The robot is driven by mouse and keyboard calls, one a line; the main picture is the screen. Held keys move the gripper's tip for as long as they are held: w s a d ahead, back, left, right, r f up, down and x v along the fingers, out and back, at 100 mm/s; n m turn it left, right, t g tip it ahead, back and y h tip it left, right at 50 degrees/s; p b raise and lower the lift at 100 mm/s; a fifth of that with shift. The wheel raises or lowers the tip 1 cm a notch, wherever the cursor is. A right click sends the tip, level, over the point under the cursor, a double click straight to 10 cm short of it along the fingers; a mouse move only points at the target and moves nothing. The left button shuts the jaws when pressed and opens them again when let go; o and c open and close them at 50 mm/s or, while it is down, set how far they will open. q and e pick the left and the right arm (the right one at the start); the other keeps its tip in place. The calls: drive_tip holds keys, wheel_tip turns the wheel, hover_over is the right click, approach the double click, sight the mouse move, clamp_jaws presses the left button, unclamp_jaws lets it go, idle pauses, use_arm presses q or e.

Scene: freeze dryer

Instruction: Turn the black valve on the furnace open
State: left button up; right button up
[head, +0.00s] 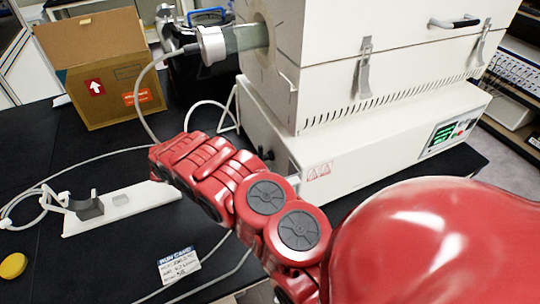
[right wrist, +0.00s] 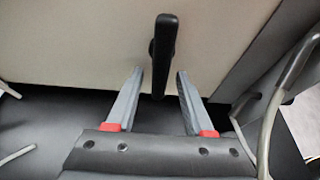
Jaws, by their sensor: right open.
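The black valve (right wrist: 164,45) shows in the right wrist view as a dark upright handle on the pale furnace side. In the head view a small dark part of it (head: 267,155) shows at the left side of the white furnace base (head: 340,150), just above my red right arm. My right gripper (right wrist: 160,72) is open. Its two grey fingers stand on either side of the handle's lower end, with a visible gap on each side. I cannot tell how deep the handle sits between them. In the head view the fingertips are not clear. My left gripper is not in view.
A clamped glass tube (head: 245,38) sticks out of the furnace's left side. A cardboard box (head: 105,70) stands at the back left. A white stand base (head: 120,205), cables, a card (head: 180,265) and a yellow disc (head: 13,266) lie on the black table (head: 60,270).

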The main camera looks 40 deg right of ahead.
drive_tip(key=shift+d+f, duration=0.2)
drive_tip(key=shift+d, duration=0.25)
clamp_jaws()
